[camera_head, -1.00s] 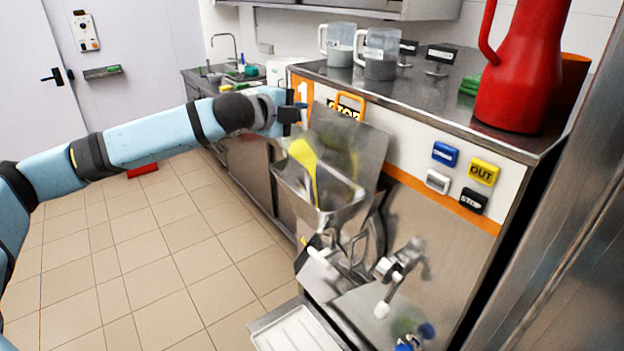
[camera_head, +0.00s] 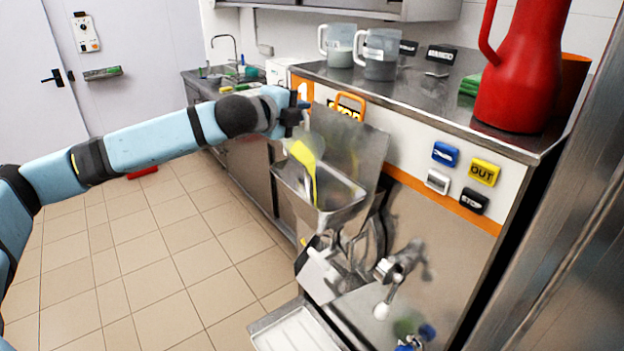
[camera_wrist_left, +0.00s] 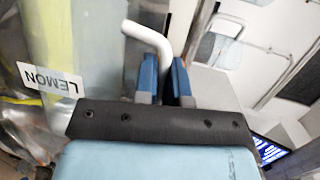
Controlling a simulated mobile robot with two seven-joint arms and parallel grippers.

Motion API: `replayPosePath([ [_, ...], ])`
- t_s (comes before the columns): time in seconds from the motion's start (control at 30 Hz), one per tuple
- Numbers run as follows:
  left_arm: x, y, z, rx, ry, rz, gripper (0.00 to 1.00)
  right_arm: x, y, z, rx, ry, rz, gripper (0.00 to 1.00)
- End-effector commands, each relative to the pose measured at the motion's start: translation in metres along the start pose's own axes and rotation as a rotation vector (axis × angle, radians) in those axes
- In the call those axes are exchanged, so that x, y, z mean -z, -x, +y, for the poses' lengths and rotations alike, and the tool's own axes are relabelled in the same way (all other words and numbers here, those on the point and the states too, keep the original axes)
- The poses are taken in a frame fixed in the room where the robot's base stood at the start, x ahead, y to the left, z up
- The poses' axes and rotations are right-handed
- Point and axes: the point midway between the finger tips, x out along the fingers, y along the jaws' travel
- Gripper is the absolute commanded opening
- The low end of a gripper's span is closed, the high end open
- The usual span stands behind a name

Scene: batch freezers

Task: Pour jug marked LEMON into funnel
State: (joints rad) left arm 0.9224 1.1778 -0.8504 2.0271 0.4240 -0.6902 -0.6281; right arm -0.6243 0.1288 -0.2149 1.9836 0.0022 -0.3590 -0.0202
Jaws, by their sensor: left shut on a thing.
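The jug marked LEMON (camera_wrist_left: 62,60) fills the left of the left wrist view, with its label at an angle. My left gripper (camera_wrist_left: 165,82) is shut on its white handle. In the head view my left gripper (camera_head: 297,117) holds the clear jug (camera_head: 316,143) tilted over the steel funnel (camera_head: 348,200) on the machine front. Yellow liquid (camera_head: 303,158) shows in the jug, and a yellow streak runs down into the funnel. The funnel's bottom is partly hidden. My right gripper is in neither view.
Two clear jugs, one with grey contents (camera_head: 381,54) and one with pale contents (camera_head: 340,45), stand on the steel top. A large red jug (camera_head: 522,75) is at the right. A raised steel lid (camera_head: 352,140) stands behind the funnel. Taps are below.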

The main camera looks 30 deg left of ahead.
Motion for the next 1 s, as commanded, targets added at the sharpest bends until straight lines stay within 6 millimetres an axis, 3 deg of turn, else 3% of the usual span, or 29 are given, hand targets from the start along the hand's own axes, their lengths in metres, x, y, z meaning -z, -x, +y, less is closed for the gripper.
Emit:
replayPosePath([
  [1.0, 0.014, 0.006, -0.004, 0.047, -0.113, -0.023, 0.0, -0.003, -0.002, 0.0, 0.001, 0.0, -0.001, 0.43],
])
